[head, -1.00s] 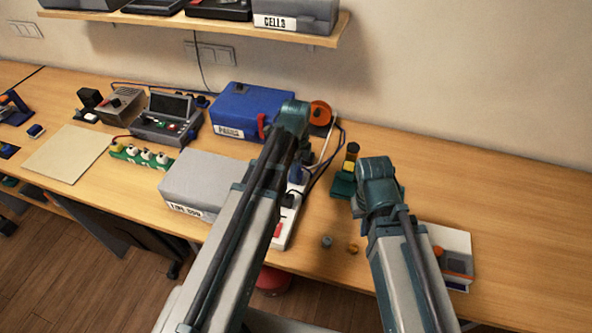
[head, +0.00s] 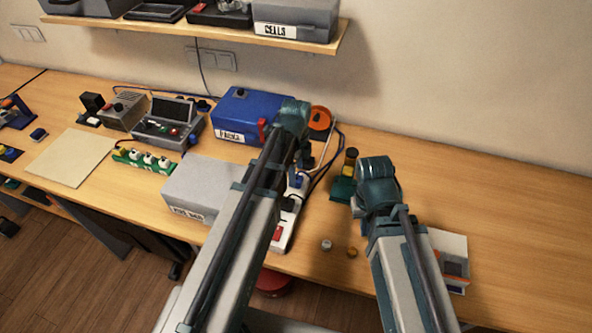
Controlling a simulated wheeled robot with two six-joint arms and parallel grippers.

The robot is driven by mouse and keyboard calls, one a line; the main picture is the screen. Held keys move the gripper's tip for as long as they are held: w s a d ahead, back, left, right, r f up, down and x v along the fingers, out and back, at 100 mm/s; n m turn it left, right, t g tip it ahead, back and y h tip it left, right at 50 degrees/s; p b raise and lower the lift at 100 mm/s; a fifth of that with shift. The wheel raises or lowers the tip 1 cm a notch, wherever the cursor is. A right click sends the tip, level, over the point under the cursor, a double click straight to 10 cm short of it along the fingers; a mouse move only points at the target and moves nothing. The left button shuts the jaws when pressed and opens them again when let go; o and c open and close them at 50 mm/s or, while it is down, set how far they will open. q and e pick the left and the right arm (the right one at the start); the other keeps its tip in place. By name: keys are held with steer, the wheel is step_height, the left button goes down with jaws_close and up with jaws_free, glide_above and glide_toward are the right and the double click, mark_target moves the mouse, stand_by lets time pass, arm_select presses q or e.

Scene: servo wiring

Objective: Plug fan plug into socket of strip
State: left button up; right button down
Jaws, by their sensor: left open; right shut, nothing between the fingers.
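The white power strip (head: 287,231) runs along the right side of a grey box, partly behind my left arm. It has a red switch (head: 277,233) at its near end. A black plug (head: 288,204) and a blue plug (head: 298,180) sit on it farther back. I cannot tell which plug or cable is the fan's. My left gripper (head: 303,158) is open, pointing down over the far end of the strip, its fingers mostly hidden by its own wrist. My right gripper (head: 356,207) is shut and empty, to the right of the strip; its tips are hard to make out.
A grey box (head: 205,188) and a blue box (head: 240,112) stand left of the strip. An orange round thing (head: 320,118) is behind my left wrist. Dark cables (head: 328,165) loop right of the strip. A green-based item (head: 344,187) stands nearby.

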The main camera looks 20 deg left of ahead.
mark_target(297, 179)
arm_select(q)
step_height(297, 179, up, 11)
steer(key=p, duration=1)
steer(key=shift+r, duration=0.2)
arm_select(e)
step_height(297, 179, up, 11)
steer(key=shift+r, duration=0.2)
arm_select(q)
steer(key=s+d+f+n+y+b, duration=0.1)
steer(key=s+d+f+n+b, duration=0.9)
steer(key=s+n, duration=0.4)
steer(key=shift+s+d+f+n, duration=0.15)
steer(key=shift+d+f+n, duration=0.1)
steer(key=shift+f+n, duration=0.05)
arm_select(e)
step_height(297, 179, down, 11)
steer(key=shift+r, duration=0.15)
arm_select(q)
steer(key=shift+a, duration=0.1)
